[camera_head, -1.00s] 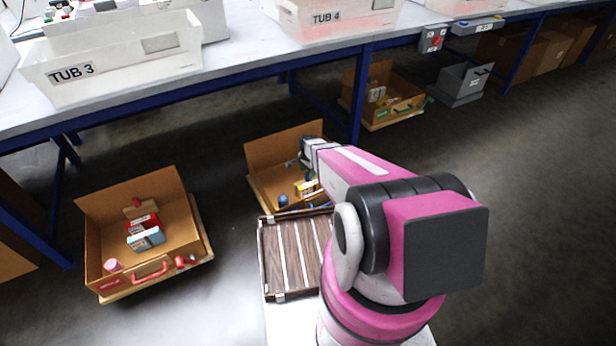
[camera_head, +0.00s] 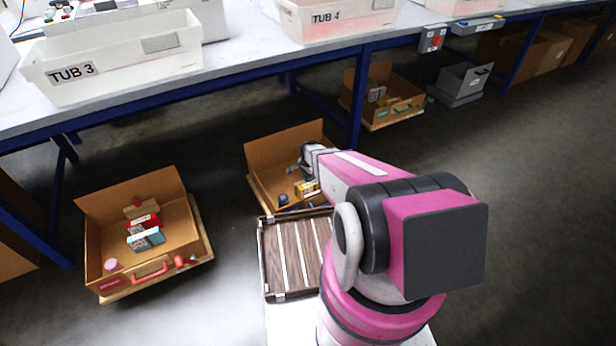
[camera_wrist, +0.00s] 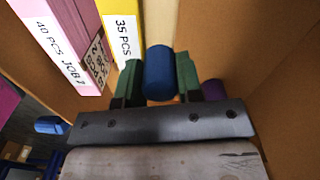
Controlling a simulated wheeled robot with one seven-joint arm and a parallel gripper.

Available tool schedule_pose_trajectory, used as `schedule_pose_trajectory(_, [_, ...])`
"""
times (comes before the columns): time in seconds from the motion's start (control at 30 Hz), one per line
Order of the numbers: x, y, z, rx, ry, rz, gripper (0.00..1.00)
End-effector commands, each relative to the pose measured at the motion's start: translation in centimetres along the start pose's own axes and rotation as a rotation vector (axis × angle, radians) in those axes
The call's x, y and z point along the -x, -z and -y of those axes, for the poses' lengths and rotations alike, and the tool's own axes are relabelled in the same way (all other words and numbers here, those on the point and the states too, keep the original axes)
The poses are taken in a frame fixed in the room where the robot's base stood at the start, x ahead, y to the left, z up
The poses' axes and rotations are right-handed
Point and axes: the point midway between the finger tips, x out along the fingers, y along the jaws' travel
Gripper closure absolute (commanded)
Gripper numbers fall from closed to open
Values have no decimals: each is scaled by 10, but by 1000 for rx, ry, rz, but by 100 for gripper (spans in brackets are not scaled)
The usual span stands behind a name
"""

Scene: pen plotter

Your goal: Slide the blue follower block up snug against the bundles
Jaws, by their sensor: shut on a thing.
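My gripper (camera_wrist: 159,82) is shut on the blue knob (camera_wrist: 159,72), with one green finger on each side. A pale wooden strip (camera_wrist: 161,25), seemingly the follower block's body, stands just beyond the knob. The yellow bundle (camera_wrist: 124,30), labelled 35 PCS, is directly left of the strip; I see no clear gap between them at the top. The pink bundle (camera_wrist: 62,40), labelled 40 PCS, is left of the yellow one. In the head view my gripper (camera_head: 306,172) is inside the middle cardboard box, by the yellow bundle (camera_head: 306,189). Their lower contact is hidden.
The middle box's tall back wall (camera_head: 268,150) rises behind my gripper. Its front carries a blue post (camera_head: 283,199). A slatted brown rack (camera_head: 285,258) lies in front. Another box (camera_head: 100,235) with a red handle stands left. The blue-framed bench (camera_head: 220,85) overhangs behind.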

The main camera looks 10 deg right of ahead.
Motion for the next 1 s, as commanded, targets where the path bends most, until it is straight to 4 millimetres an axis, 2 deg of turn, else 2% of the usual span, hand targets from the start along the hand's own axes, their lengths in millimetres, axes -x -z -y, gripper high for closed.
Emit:
schedule_pose_trajectory(0.27, [2, -9, -43, -1, -2, 1, 100])
schedule_pose_trajectory(0.53, [1, -9, -43, 0, -1, 0, 100])
schedule_pose_trajectory(0.57, [0, -9, -43, 0, -1, 0, 63])
schedule_pose_trajectory(0.63, [1, -9, -43, 0, -1, 0, 41])
schedule_pose_trajectory(1.0, [5, -9, -43, 0, 0, 0, 41])
